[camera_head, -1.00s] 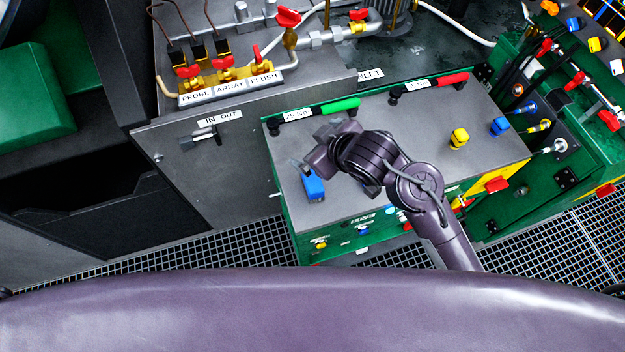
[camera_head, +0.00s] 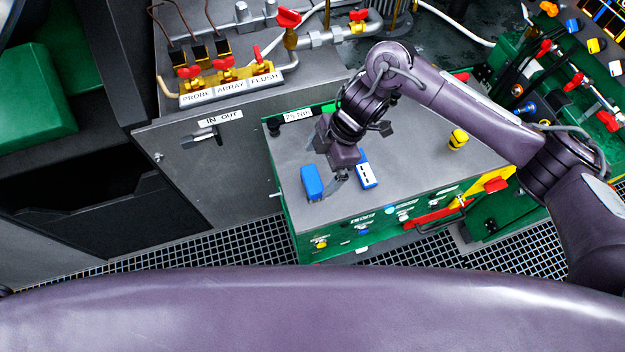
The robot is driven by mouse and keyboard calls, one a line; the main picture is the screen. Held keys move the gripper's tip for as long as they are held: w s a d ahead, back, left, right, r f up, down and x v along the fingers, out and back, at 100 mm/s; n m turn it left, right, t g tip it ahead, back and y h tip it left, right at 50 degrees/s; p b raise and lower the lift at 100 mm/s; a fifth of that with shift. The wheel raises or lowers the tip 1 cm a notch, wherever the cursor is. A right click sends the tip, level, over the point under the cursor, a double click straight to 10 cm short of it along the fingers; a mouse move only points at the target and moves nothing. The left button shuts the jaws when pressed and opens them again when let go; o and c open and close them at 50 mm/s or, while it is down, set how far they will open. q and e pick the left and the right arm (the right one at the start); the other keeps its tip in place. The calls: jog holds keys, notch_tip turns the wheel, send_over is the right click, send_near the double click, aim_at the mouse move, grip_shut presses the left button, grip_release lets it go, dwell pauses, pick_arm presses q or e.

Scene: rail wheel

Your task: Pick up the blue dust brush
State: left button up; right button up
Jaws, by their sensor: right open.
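Two small blue things lie on the grey top of the green cabinet (camera_head: 420,155). One is a plain blue block-like piece (camera_head: 312,183). The other is a blue piece with a white face and dark marks (camera_head: 367,171), a little to its right. I cannot tell for certain which of them is the dust brush. My right gripper (camera_head: 340,174) is open, pointing down over the cabinet top between the two blue pieces, and nothing shows in its jaws. It partly covers the upper part of the white-faced piece. My left gripper is not in view.
A green-handled torque wrench (camera_head: 324,109) lies at the cabinet's back edge, partly behind my arm. A yellow knob-like piece (camera_head: 458,139) stands at right. Valves with red handles (camera_head: 225,65) are at the back left. The cabinet top's front middle is clear.

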aim_at(313, 178)
jog(key=x, duration=0.1)
jog(key=p+x, duration=0.1)
jog(key=x, duration=0.2)
jog(key=shift+s+a+f, duration=0.15)
jog(key=shift+s+f, duration=0.1)
jog(key=shift+s, duration=0.1)
jog(key=shift+a+f, duration=0.15)
jog(key=shift+f, duration=0.3)
jog(key=c, duration=1.1)
jog(key=shift+r, duration=0.1)
notch_tip(313, 178, up, 20)
jog(key=shift+f+p, duration=0.1)
jog(key=shift+p, duration=0.2)
